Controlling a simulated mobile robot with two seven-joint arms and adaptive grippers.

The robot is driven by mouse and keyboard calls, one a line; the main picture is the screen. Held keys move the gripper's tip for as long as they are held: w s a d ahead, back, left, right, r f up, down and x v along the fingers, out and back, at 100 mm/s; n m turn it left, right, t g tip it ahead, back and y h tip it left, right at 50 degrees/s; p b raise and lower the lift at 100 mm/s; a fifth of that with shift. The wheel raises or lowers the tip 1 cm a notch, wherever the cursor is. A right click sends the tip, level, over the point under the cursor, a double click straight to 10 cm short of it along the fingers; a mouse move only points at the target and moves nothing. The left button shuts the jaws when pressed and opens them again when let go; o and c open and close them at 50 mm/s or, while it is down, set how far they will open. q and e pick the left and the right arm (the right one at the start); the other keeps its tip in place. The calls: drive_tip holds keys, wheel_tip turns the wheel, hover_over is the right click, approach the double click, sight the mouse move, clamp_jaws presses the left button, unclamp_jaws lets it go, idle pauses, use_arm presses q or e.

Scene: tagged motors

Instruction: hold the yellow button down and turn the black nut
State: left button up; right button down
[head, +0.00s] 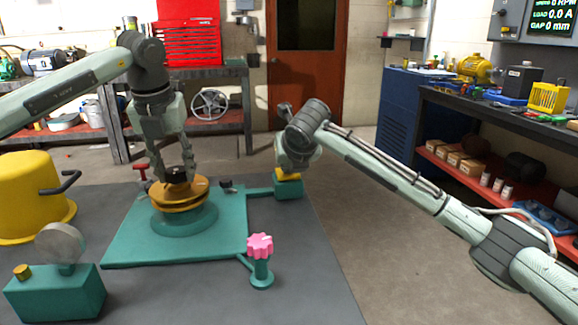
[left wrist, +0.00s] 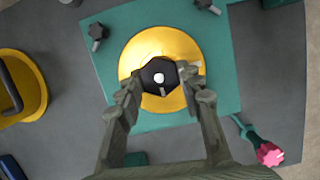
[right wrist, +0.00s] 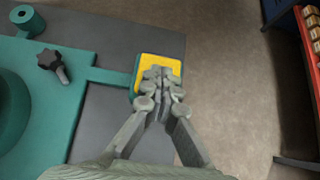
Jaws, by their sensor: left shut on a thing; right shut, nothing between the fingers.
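The black nut (left wrist: 158,77) sits in the middle of a round yellow-orange disc (head: 180,197) on the teal plate. My left gripper (head: 175,172) points down over the disc, and its fingers are shut on the nut, one on each side, as the left wrist view (left wrist: 157,82) shows. The yellow button (head: 288,177) tops a small teal block at the plate's right side. My right gripper is shut and empty, with its fingertips (right wrist: 162,80) over the button's face, seemingly touching it. In the head view the right arm's wrist hides these fingertips.
A pink knob (head: 260,246) stands on a teal post in front of the plate. A small black knob (right wrist: 52,62) is on the plate. The mat's front right is clear.

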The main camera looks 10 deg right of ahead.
use_arm(q)
drive_tip(key=m+h, duration=0.1)
drive_tip(key=m, duration=0.2)
drive_tip(key=shift+w+a, duration=0.1)
drive_tip(key=shift+a, duration=0.05)
drive_tip(key=m+h, duration=0.1)
drive_tip(key=m, duration=0.3)
drive_tip(key=shift+w+m+g, duration=0.1)
drive_tip(key=shift+m+g, duration=0.3)
drive_tip(key=m, duration=0.3)
drive_tip(key=m+g+h, duration=0.1)
drive_tip(key=m, duration=0.2)
drive_tip(key=shift+w+a+r+m+g, duration=0.15)
drive_tip(key=shift+a+m+g, duration=0.05)
drive_tip(key=shift+m+g, duration=0.1)
